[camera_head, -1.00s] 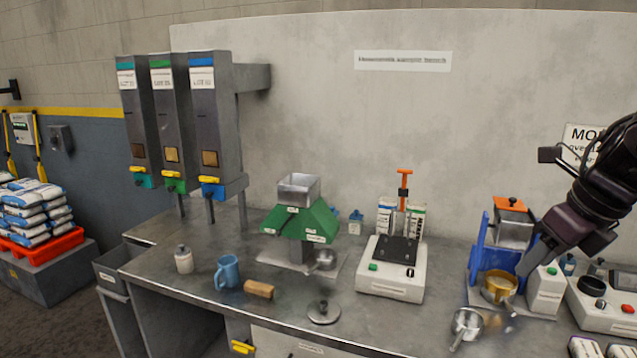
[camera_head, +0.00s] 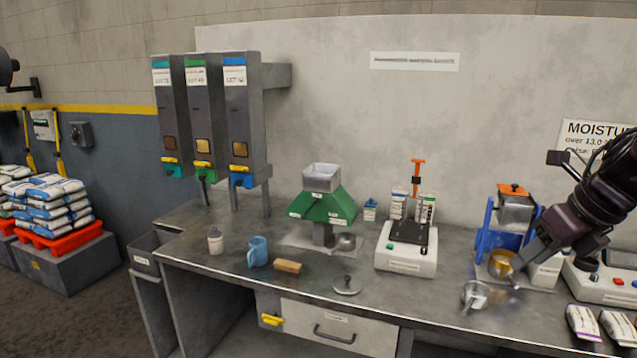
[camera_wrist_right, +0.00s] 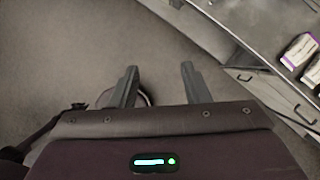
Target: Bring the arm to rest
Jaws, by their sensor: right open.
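My right arm comes in from the right edge of the head view. Its gripper (camera_head: 517,268) points down and to the left, overlapping the brass cup (camera_head: 501,264) in the picture. In the right wrist view the two fingers stand well apart, and the gripper (camera_wrist_right: 159,67) is open and empty. Bare floor (camera_wrist_right: 75,50) shows beyond the fingers, with the bench edge (camera_wrist_right: 232,28) to their right. My left gripper is in neither view.
The grey bench (camera_head: 200,263) carries a blue mug (camera_head: 257,252), a green-hooded stand (camera_head: 322,207), a white scale (camera_head: 405,260) and a metal scoop (camera_head: 475,295). Sample pouches (camera_head: 583,323) lie near the right front edge. Stacked sacks (camera_head: 55,208) stand at the left.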

